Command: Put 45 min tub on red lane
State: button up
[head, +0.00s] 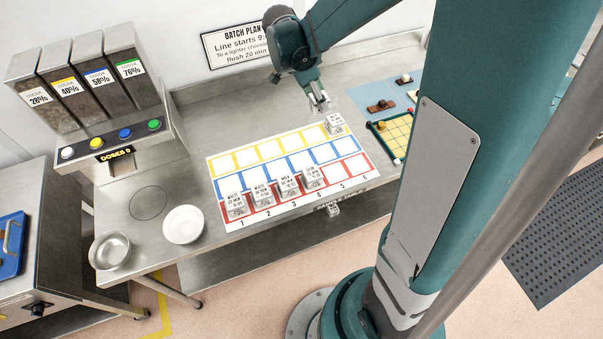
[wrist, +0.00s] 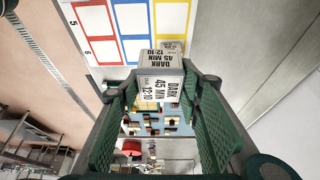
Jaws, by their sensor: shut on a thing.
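Whether the tub touches the mat I cannot tell. The red lane (head: 341,177) is the mat's near row, with bare cells 5 and 6.
Several labelled tubs (head: 263,196) stand in red cells 1 to 4. The blue lane (head: 300,168) between looks empty. A white bowl (head: 183,224) stands at left.

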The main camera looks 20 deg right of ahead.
jog(key=s+f+b, duration=0.2)
jog(key=s+f, duration=0.1)
jog(key=s, duration=0.5)
jog(key=s+f+b, duration=0.2)
jog(key=s+f, duration=0.1)
jog(key=s, duration=0.5)
jog(key=shift+f, duration=0.1)
jog(key=shift+f+b, duration=0.5)
jog(key=shift+f, duration=2.35)
jog(key=shift+f+b, duration=0.35)
jog(key=shift+f, duration=1.7)
jog(key=shift+f, duration=0.2)
